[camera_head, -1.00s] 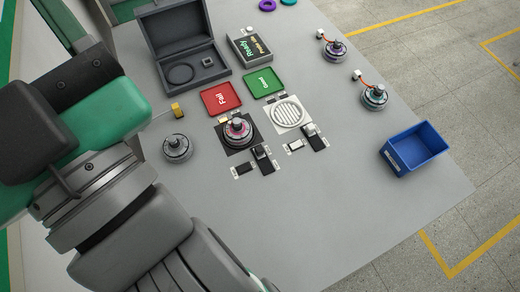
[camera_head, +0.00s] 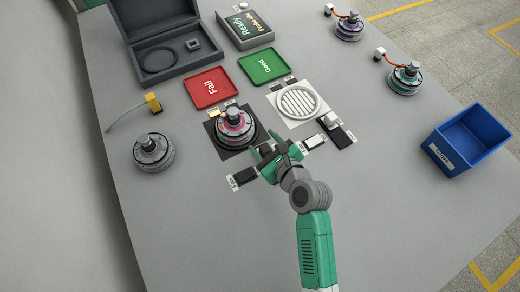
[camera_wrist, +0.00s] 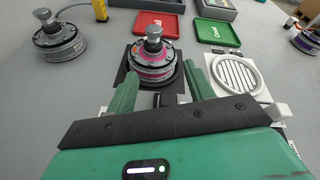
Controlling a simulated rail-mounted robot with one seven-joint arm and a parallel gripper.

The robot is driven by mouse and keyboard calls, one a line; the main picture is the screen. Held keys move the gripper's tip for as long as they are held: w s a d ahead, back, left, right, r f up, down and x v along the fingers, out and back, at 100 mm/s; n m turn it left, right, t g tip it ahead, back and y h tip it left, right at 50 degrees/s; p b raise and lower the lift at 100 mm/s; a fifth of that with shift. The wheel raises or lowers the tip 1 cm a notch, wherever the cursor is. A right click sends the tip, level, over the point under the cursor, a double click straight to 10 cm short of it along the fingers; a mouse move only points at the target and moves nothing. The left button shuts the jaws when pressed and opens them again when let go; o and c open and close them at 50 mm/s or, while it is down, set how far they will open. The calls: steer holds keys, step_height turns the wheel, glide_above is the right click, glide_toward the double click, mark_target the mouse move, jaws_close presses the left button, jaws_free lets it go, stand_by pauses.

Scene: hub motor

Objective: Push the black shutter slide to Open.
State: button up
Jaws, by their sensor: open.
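The black shutter slide (camera_wrist: 168,98) shows as a small dark block between my fingers in the wrist view, in front of the black square plate (camera_wrist: 121,72). A motor with a pink ring (camera_head: 235,125) stands on that plate. My gripper (camera_head: 268,150) is low over the slide's track and hides most of it in the head view. In the wrist view my gripper (camera_wrist: 163,76) is open, with one green finger on each side of the slide. I cannot tell whether a finger touches it.
A white round grille (camera_head: 298,102) and a second slide with a white knob (camera_head: 332,119) are to the right. A grey motor (camera_head: 153,151) stands left. Red (camera_head: 207,88) and green (camera_head: 262,66) trays lie behind. A blue bin (camera_head: 468,138) is far right.

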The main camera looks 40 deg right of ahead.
mark_target(263, 146)
steer(key=f+m, duration=0.1)
steer(key=f, duration=0.1)
steer(key=s+d+f+m, duration=0.1)
steer(key=f, duration=0.2)
steer(key=s+d+f+m+b, duration=0.1)
steer(key=f+m, duration=0.1)
steer(key=f, duration=0.1)
steer(key=shift+s+g, duration=0.2)
steer(key=shift+g, duration=0.2)
steer(key=b+x, duration=0.2)
steer(key=x, duration=0.5)
steer(key=shift+b, duration=0.3)
steer(key=shift+w, duration=0.35)
